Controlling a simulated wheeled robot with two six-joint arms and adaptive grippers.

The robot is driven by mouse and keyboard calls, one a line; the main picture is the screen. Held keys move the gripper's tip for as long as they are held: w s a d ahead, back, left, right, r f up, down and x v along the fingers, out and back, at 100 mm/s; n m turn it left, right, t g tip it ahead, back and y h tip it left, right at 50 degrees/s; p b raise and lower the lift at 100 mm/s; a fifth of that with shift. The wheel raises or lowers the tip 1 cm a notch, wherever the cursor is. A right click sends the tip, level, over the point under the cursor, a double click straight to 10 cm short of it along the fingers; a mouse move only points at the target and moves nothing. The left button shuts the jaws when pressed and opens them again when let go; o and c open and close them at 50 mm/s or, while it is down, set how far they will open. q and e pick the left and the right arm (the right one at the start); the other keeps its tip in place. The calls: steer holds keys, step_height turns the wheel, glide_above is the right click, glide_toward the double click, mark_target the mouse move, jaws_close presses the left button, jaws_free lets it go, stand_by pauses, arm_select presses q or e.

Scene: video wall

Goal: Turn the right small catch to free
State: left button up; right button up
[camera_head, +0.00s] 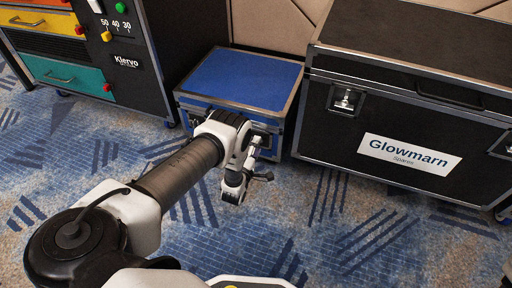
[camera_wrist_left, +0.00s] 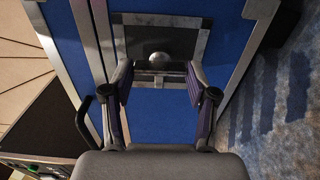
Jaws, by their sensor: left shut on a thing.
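The small blue case (camera_head: 245,78) stands closed on the carpet with its lid down. Its right small catch (camera_head: 260,137) is on the front near the right corner, mostly covered by my gripper. In the left wrist view the catch shows as a dark plate in a silver frame with a rounded metal knob (camera_wrist_left: 160,59). The knob's exact turn angle is hard to tell. My right gripper is not in view.
A large black Glowmarn case (camera_head: 320,125) stands close on the right, with its own catch (camera_head: 346,99). A black Klervo cabinet (camera_head: 145,85) with coloured drawers is on the left. A padded wall (camera_head: 275,22) stands behind. The patterned carpet (camera_head: 340,235) in front is clear.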

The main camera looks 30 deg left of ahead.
arm_select(q)
steer(key=o, duration=1.2)
steer(key=shift+a, duration=0.1)
steer(key=shift+c, duration=0.2)
steer(key=v, duration=1.2)
